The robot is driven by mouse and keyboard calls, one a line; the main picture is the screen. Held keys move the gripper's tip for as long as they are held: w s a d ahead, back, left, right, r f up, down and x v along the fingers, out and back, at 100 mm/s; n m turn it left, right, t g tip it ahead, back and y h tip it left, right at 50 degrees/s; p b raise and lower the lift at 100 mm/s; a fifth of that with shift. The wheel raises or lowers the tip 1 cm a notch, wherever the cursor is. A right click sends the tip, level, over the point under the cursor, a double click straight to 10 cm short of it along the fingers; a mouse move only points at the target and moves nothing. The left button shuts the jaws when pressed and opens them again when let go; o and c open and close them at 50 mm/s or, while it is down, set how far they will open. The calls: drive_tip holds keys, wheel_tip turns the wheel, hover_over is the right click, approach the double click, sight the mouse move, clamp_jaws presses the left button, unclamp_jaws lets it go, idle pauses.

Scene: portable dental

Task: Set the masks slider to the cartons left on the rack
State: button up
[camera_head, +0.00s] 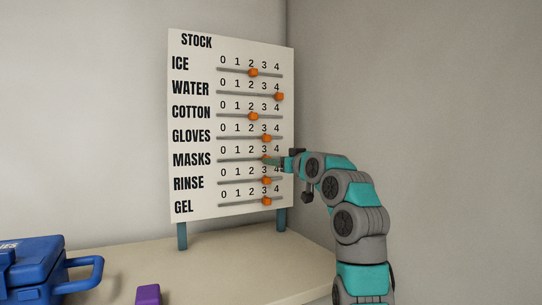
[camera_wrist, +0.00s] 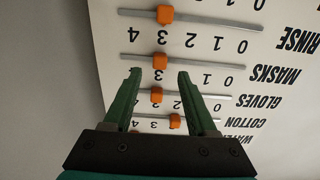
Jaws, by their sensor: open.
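The white STOCK board (camera_head: 196,100) stands upright on a counter and has several labelled sliders marked 0 to 4. The masks slider knob (camera_wrist: 162,62) is orange and sits at about 3. In the head view it is mostly hidden by my gripper (camera_head: 270,161). In the wrist view the board is upside down. There, my gripper (camera_wrist: 159,72) is open, with a green fingertip on either side of the masks knob's position and the knob at the tips. I cannot tell if they touch. No rack or cartons are in view.
The rinse knob (camera_wrist: 165,15) and gloves knob (camera_wrist: 156,95) sit close on either side, both near 3. The cotton knob (camera_head: 253,116) is at 2. A blue case (camera_head: 38,262) and a purple block (camera_head: 148,295) are on the counter (camera_head: 220,264). A wall rises at right.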

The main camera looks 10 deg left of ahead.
drive_tip(key=shift+p+x, duration=0.5)
drive_tip(key=shift+x, duration=1.8)
drive_tip(key=shift+c, duration=0.4)
clamp_jaws()
